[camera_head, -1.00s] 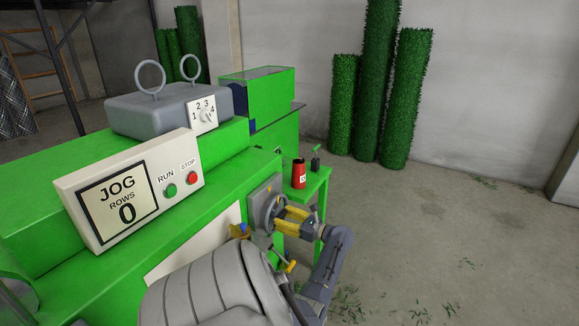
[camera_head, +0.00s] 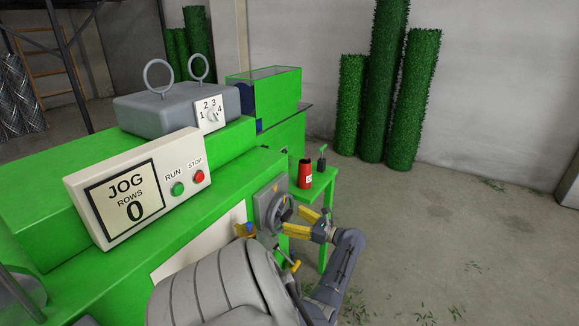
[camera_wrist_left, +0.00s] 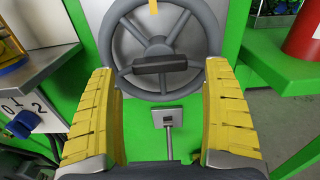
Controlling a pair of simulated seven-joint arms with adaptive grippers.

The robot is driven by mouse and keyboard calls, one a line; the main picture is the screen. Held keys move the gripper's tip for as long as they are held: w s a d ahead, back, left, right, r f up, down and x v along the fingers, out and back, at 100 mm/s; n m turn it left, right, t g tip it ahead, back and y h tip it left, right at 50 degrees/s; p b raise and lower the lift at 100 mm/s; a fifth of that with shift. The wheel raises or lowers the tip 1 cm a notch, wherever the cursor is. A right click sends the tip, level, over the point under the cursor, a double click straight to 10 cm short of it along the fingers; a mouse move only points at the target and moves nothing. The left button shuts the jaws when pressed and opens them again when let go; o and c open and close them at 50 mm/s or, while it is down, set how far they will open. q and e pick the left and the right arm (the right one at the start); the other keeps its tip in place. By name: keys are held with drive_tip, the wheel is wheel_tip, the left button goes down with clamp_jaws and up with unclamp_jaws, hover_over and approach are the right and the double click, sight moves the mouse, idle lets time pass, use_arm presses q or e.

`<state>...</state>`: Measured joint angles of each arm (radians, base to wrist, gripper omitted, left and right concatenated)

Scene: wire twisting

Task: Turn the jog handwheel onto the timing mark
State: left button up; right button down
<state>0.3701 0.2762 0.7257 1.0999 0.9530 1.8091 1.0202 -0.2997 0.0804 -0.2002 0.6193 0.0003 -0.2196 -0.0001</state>
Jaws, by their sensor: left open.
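The grey handwheel (camera_head: 272,217) is on a grey plate on the green machine's end. In the left wrist view the spoked handwheel (camera_wrist_left: 192,38) faces me, with a dark crossbar grip (camera_wrist_left: 160,64) in front of its lower half. My right gripper is out of view.
A green side table (camera_head: 322,181) beside the wheel bears a red can (camera_head: 305,175) and a small dark item (camera_head: 321,162). The JOG panel (camera_head: 137,190) reads rows 0. A grey lever (camera_wrist_left: 168,115) is below the wheel. The floor at right is open.

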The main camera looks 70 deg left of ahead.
use_arm(q)
drive_tip(key=v, duration=1)
